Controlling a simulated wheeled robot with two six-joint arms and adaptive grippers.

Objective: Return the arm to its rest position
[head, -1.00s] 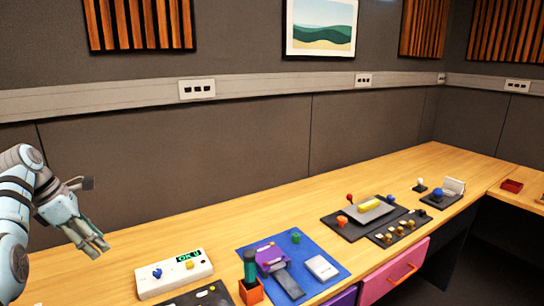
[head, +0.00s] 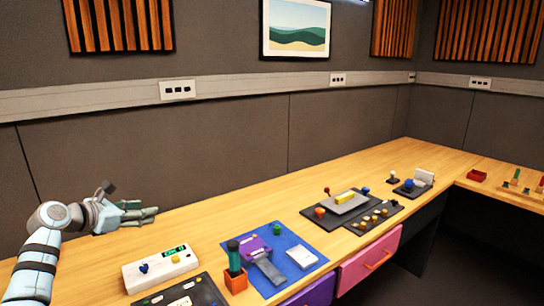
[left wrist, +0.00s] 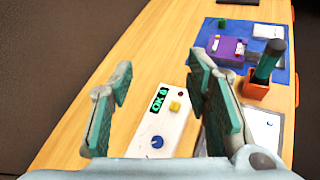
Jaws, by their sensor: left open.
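My left gripper (head: 150,215) is raised above the left end of the wooden desk in the head view, its fingers pointing right. In the left wrist view its two fingers (left wrist: 160,95) stand apart with nothing held between them. In the left wrist view the white panel (left wrist: 172,132) shows beyond and between the fingers. My right gripper is not in view.
A dark panel (head: 205,292), an orange holder (head: 236,281) with a dark green handle, and a blue mat (head: 316,246) with a purple box (head: 254,247) lie right of the white panel. Other control panels (head: 372,221) stand further right. Bare desk lies behind them.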

